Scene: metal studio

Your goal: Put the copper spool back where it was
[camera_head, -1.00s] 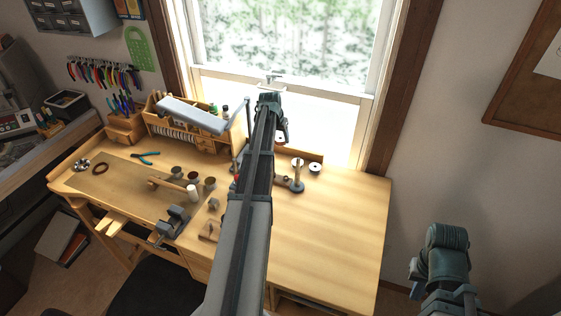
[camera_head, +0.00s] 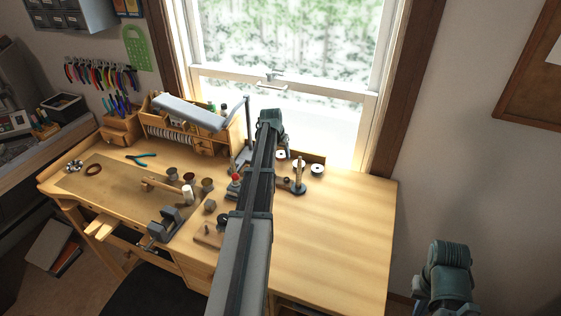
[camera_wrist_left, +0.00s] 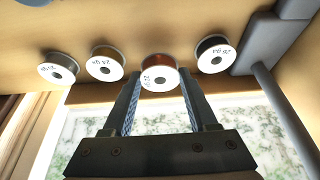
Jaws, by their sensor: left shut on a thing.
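The copper spool (camera_wrist_left: 160,67) has a white labelled face and a reddish-brown winding. In the left wrist view it sits between the fingertips of my left gripper (camera_wrist_left: 160,78), which is shut on it. It is in line with other spools, between an amber one (camera_wrist_left: 106,63) and a dark one (camera_wrist_left: 213,54). Whether it touches the wooden surface behind it I cannot tell. In the head view my left gripper (camera_head: 272,122) is over the back of the bench by the window; its fingertips and the copper spool are hidden there.
A grey-brown spool (camera_wrist_left: 59,68) ends the row. Grey lamp parts (camera_wrist_left: 268,40) are close beside the dark spool. White-faced spools (camera_head: 317,170) and an upright post (camera_head: 299,172) stand at the bench's back. The bench's right half (camera_head: 335,225) is clear. My right arm (camera_head: 449,265) is off the bench.

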